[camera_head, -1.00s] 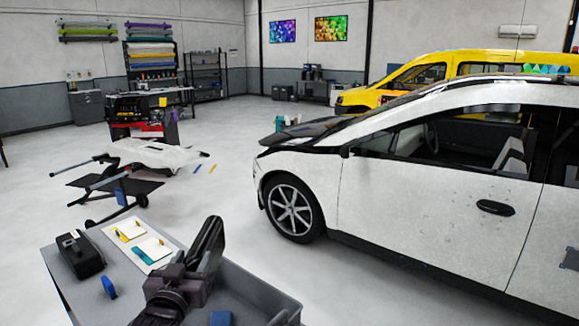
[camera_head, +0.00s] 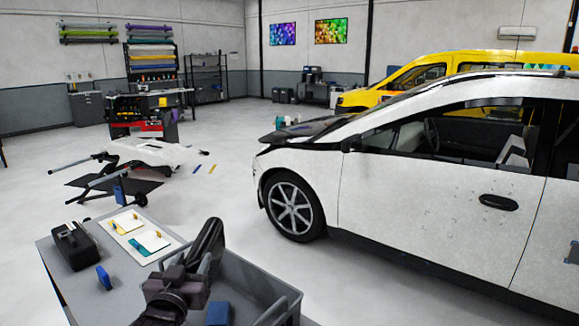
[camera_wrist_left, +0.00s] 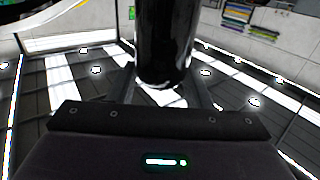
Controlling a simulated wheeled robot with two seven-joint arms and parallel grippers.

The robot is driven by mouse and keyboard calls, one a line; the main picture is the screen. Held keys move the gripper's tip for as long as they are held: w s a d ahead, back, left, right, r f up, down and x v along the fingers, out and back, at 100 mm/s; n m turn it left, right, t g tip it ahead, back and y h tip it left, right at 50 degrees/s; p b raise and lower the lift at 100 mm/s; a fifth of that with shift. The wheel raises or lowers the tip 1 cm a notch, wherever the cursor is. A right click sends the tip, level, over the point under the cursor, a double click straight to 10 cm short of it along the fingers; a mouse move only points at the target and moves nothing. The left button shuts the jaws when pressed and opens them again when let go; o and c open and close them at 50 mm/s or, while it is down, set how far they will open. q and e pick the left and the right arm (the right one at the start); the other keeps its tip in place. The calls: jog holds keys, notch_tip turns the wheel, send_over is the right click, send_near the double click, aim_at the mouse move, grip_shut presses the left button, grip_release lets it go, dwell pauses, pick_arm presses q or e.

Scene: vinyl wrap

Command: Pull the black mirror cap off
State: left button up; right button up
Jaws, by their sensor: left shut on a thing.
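My left gripper (camera_head: 190,268) is in the lower middle of the head view, above the grey cart. It is shut on a long, glossy black piece, which looks like the black mirror cap (camera_head: 208,246), held tilted upward and clear of the car. In the left wrist view the glossy black piece (camera_wrist_left: 165,45) stands between the fingers. The white car (camera_head: 400,195) is to the right, with a small dark part (camera_head: 351,145) at the front corner of its side window. My right gripper is not in view.
The grey cart (camera_head: 250,275) below carries a black box (camera_head: 74,246), a blue block (camera_head: 103,277) and a white board (camera_head: 137,252) with small tools. A low stand with a white panel (camera_head: 150,153) is behind it. Open floor lies between cart and car.

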pick_arm(q)
jog(key=o, duration=0.7)
jog(key=shift+c, duration=0.2)
jog(key=o, duration=0.5)
jog(key=shift+s+f+b, duration=0.15)
jog(key=shift+s+b, duration=0.15)
jog(key=shift+s, duration=0.15)
jog(key=s+b, duration=0.2)
jog(key=s, duration=0.3)
jog(key=shift+s+a, duration=0.1)
jog(key=shift+s, duration=0.85)
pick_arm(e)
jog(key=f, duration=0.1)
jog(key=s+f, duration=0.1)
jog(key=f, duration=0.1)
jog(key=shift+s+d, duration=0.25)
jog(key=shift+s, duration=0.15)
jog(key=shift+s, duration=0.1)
